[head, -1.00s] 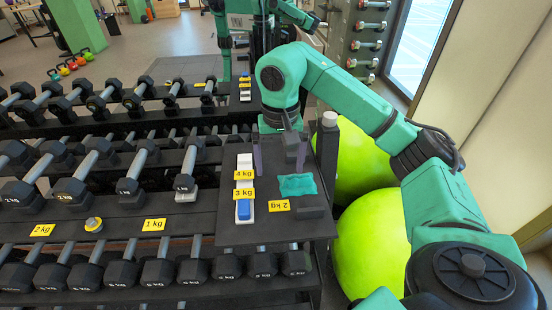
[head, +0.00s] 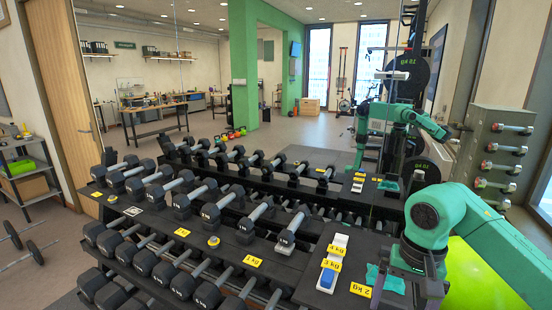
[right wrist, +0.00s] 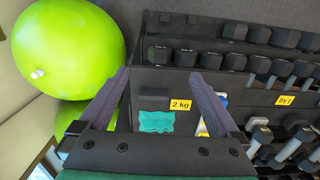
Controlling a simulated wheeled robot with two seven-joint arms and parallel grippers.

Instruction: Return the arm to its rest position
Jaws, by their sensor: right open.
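My right arm (head: 490,235) is green with dark joints and comes in from the right in the head view. Its gripper (head: 430,282) hangs at the lower right, beside the teal cloth (head: 392,281) on the black rack top; its fingertips are hard to make out there. In the right wrist view the two purple-grey fingers (right wrist: 160,77) are spread wide with nothing between them. The cloth also shows beyond them (right wrist: 157,121), apart from the fingers. My left gripper is not in view.
The rack holds rows of dumbbells (head: 210,211), a white strip with a blue block (head: 327,278), and yellow weight labels (head: 361,290). Large green balls (right wrist: 68,48) stand beside the rack. A wall rack of small dumbbells (head: 503,150) is at the right. Open floor lies behind.

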